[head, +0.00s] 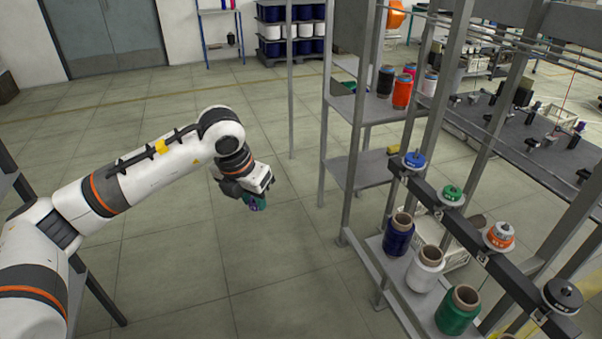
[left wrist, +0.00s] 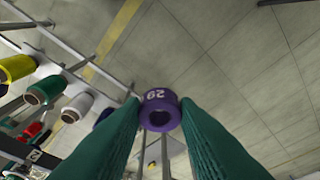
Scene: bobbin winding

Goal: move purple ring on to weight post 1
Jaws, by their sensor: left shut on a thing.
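My left gripper (head: 256,203) is out over the open floor in the head view, with its fingers pointing down. In the left wrist view its green fingers (left wrist: 160,112) are shut on the purple ring (left wrist: 158,96), which has a pale number on its side and an open hole. In the head view the ring is mostly hidden by the fingers. A dark bar (head: 475,240) at the right carries the weight posts, with blue (head: 414,160), green (head: 452,194), orange (head: 500,236) and black (head: 563,295) rings along it. I cannot read which is post 1. The held ring is well left of the bar.
Blue (head: 398,235), white (head: 425,270) and green (head: 458,310) thread spools stand on a low shelf below the bar. Grey metal uprights (head: 355,150) stand between the gripper and the machine's far side. The floor around the gripper is clear.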

